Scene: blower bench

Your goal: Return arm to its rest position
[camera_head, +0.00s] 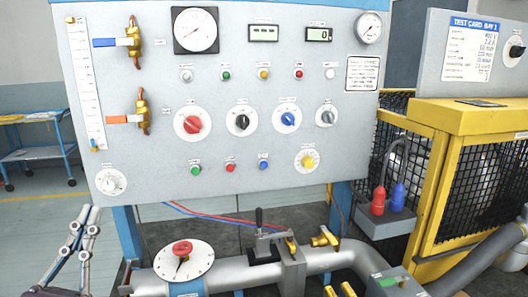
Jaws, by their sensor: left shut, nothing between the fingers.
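My left gripper (90,212) is at the lower left of the head view, pointing up, with its fingertips close together and nothing between them. It is in front of the panel's lower left corner in the picture and appears apart from it. My right gripper does not show.
A grey control panel (140,165) with gauges and knobs fills the middle. Below it are a red-knobbed dial (183,250) and grey pipes (235,272) with yellow-handled valves. A yellow mesh cage (440,180) stands at right. A blue cart (40,152) is at far left, with open floor before it.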

